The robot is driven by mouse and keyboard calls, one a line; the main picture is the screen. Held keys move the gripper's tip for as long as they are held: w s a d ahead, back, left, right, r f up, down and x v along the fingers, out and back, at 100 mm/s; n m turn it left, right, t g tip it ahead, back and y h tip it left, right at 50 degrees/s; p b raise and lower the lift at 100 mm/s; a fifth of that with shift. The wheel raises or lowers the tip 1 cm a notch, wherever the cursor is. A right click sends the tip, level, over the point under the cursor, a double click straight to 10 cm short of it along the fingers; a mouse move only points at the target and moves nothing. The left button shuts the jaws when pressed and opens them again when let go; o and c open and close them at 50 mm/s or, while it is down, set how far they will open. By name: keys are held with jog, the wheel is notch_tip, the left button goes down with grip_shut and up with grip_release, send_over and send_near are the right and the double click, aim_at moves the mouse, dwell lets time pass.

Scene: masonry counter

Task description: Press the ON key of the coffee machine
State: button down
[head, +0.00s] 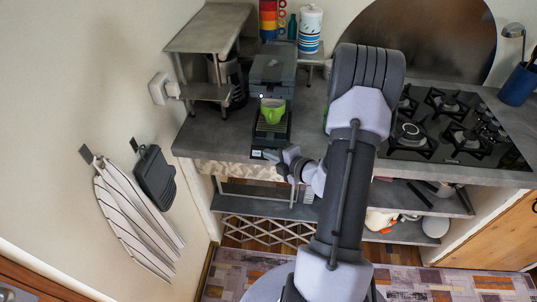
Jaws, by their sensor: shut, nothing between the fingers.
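The coffee machine (272,72) is a dark grey box standing near the left part of the counter. A green cup (272,111) stands below its front on the dark drip tray (262,134). The ON key cannot be made out at this size. My gripper (268,155) is shut and empty. It is in front of the drip tray, near the counter's front edge, below and nearer than the machine in the picture. It appears apart from the machine and the cup.
A metal shelf (212,30) stands left of the machine. Stacked coloured cups (268,20) and a white-and-blue jar (310,22) are behind it. A gas hob (440,125) is at right. Towels (132,225) hang on the left wall. My arm covers the middle counter.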

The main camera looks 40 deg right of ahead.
dwell(0.5)
jog(key=shift+w+d+f, duration=0.2)
jog(key=shift+f, duration=0.15)
jog(key=shift+f, duration=0.1)
dwell(0.3)
jog(key=shift+s+a+r+p, duration=0.2)
jog(key=shift+a+r+p, duration=0.05)
jog(key=shift+r+p, duration=0.25)
jog(key=a+r+p, duration=0.1)
jog(key=s+a+r+p, duration=0.1)
jog(key=r, duration=0.1)
jog(key=s+a+r+p, duration=0.1)
jog(key=p, duration=0.1)
jog(key=shift+s+r, duration=0.25)
